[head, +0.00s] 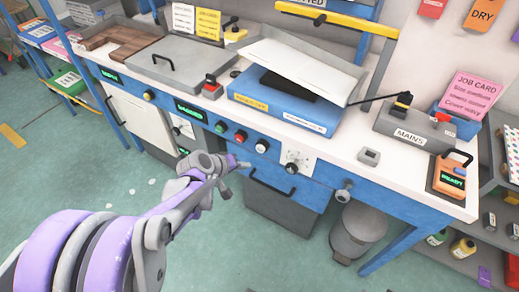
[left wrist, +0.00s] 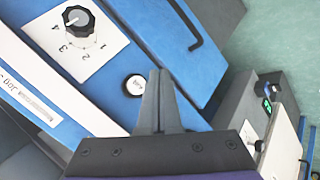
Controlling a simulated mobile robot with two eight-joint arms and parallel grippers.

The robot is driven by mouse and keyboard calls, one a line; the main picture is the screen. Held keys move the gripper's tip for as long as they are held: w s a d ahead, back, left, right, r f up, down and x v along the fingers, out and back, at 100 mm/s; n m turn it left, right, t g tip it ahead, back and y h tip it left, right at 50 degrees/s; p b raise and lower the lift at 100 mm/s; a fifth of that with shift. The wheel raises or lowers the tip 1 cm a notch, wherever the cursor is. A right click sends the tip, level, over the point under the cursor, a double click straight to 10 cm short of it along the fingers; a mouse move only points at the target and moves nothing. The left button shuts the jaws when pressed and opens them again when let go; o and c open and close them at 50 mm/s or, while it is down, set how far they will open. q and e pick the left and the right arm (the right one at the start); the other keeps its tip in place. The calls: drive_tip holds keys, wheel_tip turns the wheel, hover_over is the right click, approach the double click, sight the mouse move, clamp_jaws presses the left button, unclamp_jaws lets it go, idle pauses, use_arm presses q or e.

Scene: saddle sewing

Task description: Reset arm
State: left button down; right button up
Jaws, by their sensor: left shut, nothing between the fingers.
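My left arm reaches in from the lower left of the head view, with purple and grey links. Its gripper (head: 243,164) is in front of the blue front panel of the workbench (head: 330,182), near the knobs and buttons. In the left wrist view the two grey fingers (left wrist: 160,73) are together, with nothing between them. My right gripper is not in view.
A rotary knob on a white numbered plate (left wrist: 77,22) is near the gripper. A dark drawer handle (head: 271,186) sits close to it. A grey bin (head: 357,232) stands under the bench at right. The green floor (head: 80,180) at left is mostly clear.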

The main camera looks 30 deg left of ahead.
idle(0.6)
use_arm(q)
drive_tip(key=s+d+r+m+g+y, duration=0.15)
drive_tip(key=s+d+m, duration=0.4)
drive_tip(key=s, duration=0.55)
drive_tip(key=s+d+r+m+g+y, duration=0.15)
drive_tip(key=s+d+m, duration=0.35)
drive_tip(key=s, duration=0.6)
drive_tip(key=w+r+n+p, duration=0.1)
drive_tip(key=w+r+p, duration=0.2)
drive_tip(key=r+p, duration=1)
drive_tip(key=shift+d+r+h, duration=0.2)
drive_tip(key=shift+r+h, duration=0.05)
drive_tip(key=shift+h, duration=0.05)
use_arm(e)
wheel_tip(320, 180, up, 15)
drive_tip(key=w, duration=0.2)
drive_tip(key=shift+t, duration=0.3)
use_arm(q)
drive_tip(key=shift+s+n, duration=0.15)
drive_tip(key=shift+n, duration=0.1)
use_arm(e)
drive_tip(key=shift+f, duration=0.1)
